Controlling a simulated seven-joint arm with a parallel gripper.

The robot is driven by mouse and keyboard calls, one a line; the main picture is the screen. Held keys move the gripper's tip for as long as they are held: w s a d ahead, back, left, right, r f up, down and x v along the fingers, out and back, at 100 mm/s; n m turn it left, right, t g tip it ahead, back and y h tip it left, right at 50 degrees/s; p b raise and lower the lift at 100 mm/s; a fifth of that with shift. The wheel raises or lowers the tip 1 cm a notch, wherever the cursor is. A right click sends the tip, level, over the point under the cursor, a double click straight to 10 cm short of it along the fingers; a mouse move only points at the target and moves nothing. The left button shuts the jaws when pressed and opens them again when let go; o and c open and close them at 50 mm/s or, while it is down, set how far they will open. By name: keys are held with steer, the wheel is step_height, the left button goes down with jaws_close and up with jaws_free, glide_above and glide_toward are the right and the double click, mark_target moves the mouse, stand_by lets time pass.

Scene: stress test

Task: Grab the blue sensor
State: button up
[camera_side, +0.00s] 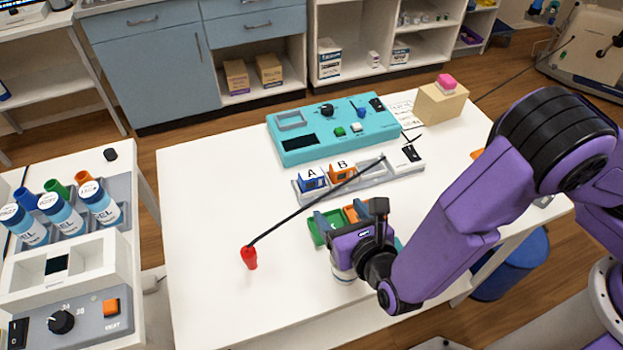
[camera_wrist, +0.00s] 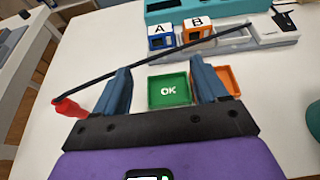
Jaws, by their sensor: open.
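The blue sensor (camera_side: 312,184), a small block with a white top marked A, sits at the left end of a grey rack (camera_side: 379,178). In the wrist view the blue sensor (camera_wrist: 161,43) shows ahead, beyond my fingertips. An orange sensor (camera_side: 342,176) marked B sits just right of it; it also shows in the wrist view (camera_wrist: 197,37). My gripper (camera_side: 341,218) is open and empty, short of the rack, over the green tray. In the wrist view my gripper (camera_wrist: 161,72) has its two blue fingers wide apart.
A black cable (camera_side: 315,205) with a red plug (camera_side: 249,258) crosses between my gripper and the sensors. A green OK tray (camera_wrist: 169,90) and an orange tray (camera_wrist: 229,80) lie near my fingers. A teal console (camera_side: 330,130) stands behind the rack.

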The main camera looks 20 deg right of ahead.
mark_target(314, 180)
steer(key=x, duration=1.4)
steer(key=shift+w+f, duration=0.25)
steer(key=shift+w, duration=0.1)
steer(key=c, duration=0.9)
steer(key=shift+r, duration=0.15)
